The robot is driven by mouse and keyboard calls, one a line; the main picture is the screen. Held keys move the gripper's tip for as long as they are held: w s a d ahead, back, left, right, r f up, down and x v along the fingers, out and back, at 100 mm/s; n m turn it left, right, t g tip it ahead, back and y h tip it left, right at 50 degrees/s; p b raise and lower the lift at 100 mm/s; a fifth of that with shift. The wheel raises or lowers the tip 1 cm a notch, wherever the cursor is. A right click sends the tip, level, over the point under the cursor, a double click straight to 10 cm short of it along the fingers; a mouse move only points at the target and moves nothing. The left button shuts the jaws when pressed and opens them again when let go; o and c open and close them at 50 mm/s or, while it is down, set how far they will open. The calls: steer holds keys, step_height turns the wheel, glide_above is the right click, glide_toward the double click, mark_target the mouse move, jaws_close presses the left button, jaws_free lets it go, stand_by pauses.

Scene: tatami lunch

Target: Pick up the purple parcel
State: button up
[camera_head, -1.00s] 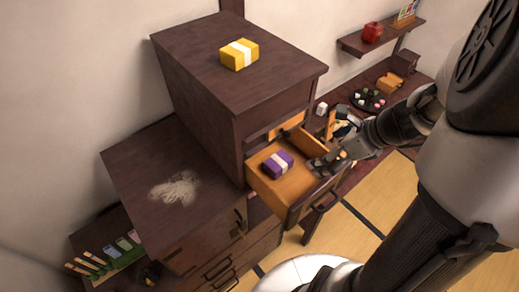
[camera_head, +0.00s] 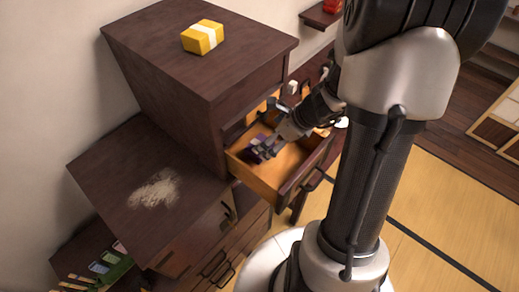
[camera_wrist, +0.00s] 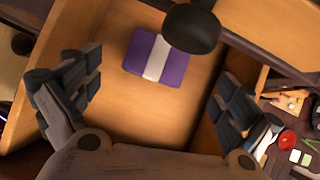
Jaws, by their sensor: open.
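The purple parcel (camera_wrist: 137,53) with a white band lies flat on the floor of the open drawer (camera_wrist: 150,125). In the head view the parcel (camera_head: 258,150) is partly hidden by my gripper (camera_head: 265,152), which reaches into the drawer (camera_head: 252,180). In the wrist view my gripper (camera_wrist: 155,95) is open, its fingers wide apart to the left and right of the parcel's line. The parcel is beyond the fingertips, not between them, and nothing is held. A dark rounded knob-like shape covers the parcel's upper right corner.
A yellow parcel (camera_head: 203,37) with a white band sits on top of the dark cabinet (camera_head: 165,60). A pale patch (camera_head: 155,188) marks the lower cabinet top. The drawer walls surround the gripper closely. Small items (camera_wrist: 295,155) lie right of the drawer.

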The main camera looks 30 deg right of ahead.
steer(key=b+x, duration=0.1)
steer(key=x, duration=0.4)
steer(key=shift+a+f, duration=0.2)
steer(key=shift+c, duration=0.4)
steer(key=c, duration=1.1)
steer(key=shift+r, duration=0.15)
